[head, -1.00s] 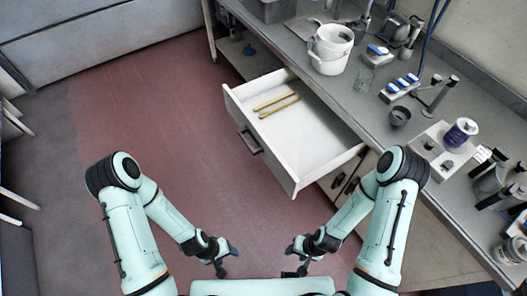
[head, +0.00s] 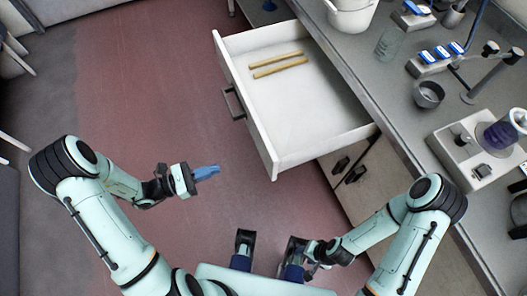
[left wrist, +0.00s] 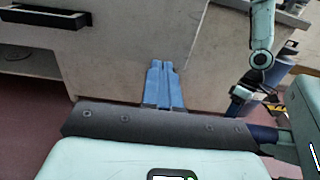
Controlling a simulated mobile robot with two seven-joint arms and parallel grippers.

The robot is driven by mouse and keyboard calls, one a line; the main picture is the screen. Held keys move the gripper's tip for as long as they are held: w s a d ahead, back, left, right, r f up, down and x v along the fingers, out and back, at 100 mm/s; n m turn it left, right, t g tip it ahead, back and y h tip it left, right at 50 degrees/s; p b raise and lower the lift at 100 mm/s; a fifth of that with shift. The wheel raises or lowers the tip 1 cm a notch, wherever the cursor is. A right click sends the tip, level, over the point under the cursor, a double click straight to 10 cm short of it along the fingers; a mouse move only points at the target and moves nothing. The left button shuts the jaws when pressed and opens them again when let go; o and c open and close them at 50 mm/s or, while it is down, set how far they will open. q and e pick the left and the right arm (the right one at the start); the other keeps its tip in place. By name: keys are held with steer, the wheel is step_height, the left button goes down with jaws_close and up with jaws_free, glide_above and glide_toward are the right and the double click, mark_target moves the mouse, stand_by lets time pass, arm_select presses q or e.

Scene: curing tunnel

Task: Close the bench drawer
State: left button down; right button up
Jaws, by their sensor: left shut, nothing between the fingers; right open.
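The bench drawer (head: 318,130) is pulled well out from the bench, a white box with a pale front and a dark handle (head: 232,103). Two yellow sticks (head: 277,65) lie inside it. My left gripper (head: 207,172) is shut and empty, in front of the drawer and nearer me than the handle, its blue fingers pointing toward the bench. They look apart from the drawer front. In the left wrist view the shut fingers (left wrist: 163,85) show before a pale panel with a dark handle (left wrist: 40,17). My right gripper (head: 268,247) is open and empty, low near my base.
Cupboard doors (head: 365,195) lie below the bench, right of the drawer. The red floor (head: 150,90) left of the drawer is clear.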

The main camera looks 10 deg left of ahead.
mark_target(262, 151)
arm_select(q)
steer(key=x, duration=1.3)
steer(key=shift+w+d+r, duration=0.2)
steer(key=shift+d+r, duration=0.05)
